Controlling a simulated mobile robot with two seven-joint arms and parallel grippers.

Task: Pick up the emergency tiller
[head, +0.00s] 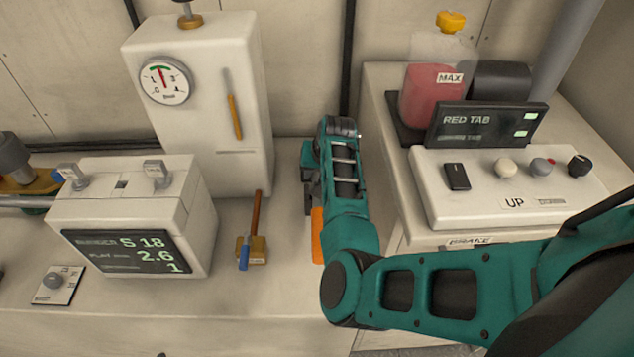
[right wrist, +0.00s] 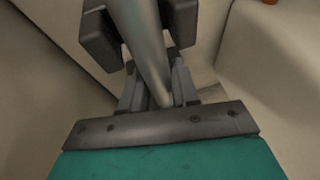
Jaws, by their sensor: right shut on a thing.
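My right gripper (head: 309,188) is at the middle of the head view, low beside the bench, with my own wrist covering much of it. In the right wrist view its jaws are shut on a grey metal tube, which I take to be the emergency tiller (right wrist: 143,40). The tube runs lengthwise between the two dark finger pads. In the head view an orange piece (head: 317,236) shows just below the gripper; I cannot tell whether it belongs to the tiller. My left gripper is not in view.
A tall white tank with a gauge (head: 165,81) and a white display box (head: 128,250) stand at left. A small brass valve (head: 257,250) with a blue lever lies between them and my arm. A control panel (head: 500,185) and a red reservoir (head: 430,97) are at right.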

